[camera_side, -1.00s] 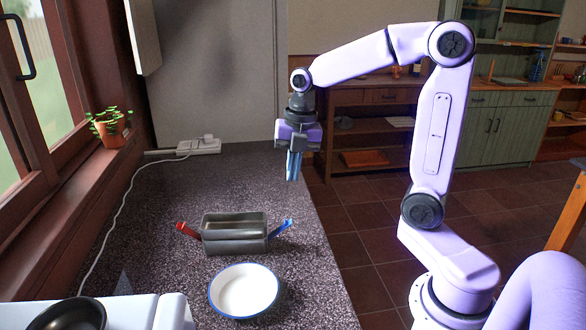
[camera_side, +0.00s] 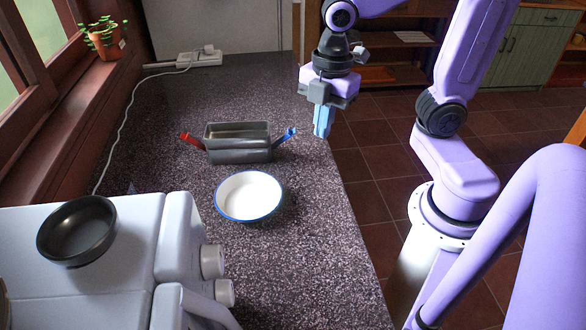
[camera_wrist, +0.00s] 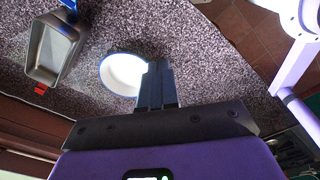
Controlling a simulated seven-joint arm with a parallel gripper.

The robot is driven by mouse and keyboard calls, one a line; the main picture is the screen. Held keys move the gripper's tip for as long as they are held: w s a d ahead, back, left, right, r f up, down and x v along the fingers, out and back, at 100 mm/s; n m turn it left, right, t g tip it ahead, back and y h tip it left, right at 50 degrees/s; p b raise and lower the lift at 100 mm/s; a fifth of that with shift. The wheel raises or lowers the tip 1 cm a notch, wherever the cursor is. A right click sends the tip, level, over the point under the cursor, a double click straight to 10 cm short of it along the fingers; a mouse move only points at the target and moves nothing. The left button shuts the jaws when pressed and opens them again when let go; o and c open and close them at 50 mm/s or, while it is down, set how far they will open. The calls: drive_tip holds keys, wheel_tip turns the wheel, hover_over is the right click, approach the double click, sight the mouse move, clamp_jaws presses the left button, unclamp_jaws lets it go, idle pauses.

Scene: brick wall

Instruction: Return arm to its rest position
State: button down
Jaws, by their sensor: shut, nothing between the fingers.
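My gripper (camera_side: 322,132) hangs with its blue fingers pointing down near the right edge of the dark speckled counter (camera_side: 300,240). Its fingers are shut with nothing between them, and they also show in the wrist view (camera_wrist: 158,68). The gripper is apart from the dishes. A grey metal tin (camera_side: 238,156) stands to its left, with a red handle (camera_side: 190,142) on the left and a blue handle (camera_side: 285,138) on the right. The tin also shows at upper left in the wrist view (camera_wrist: 40,78). A white bowl with a blue rim (camera_side: 249,194) sits in front of the tin.
A black bowl (camera_side: 78,230) rests on a white appliance (camera_side: 115,275) at lower left. A potted plant (camera_side: 104,38) stands on the window sill. A power strip (camera_side: 192,60) with a white cord lies at the back. The counter's front right is clear.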

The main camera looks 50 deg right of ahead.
drive_tip(key=s+f+m, duration=0.2)
drive_tip(key=s+m, duration=0.4)
drive_tip(key=s, duration=0.5)
drive_tip(key=shift+a+f, duration=0.15)
drive_tip(key=shift+f, duration=0.15)
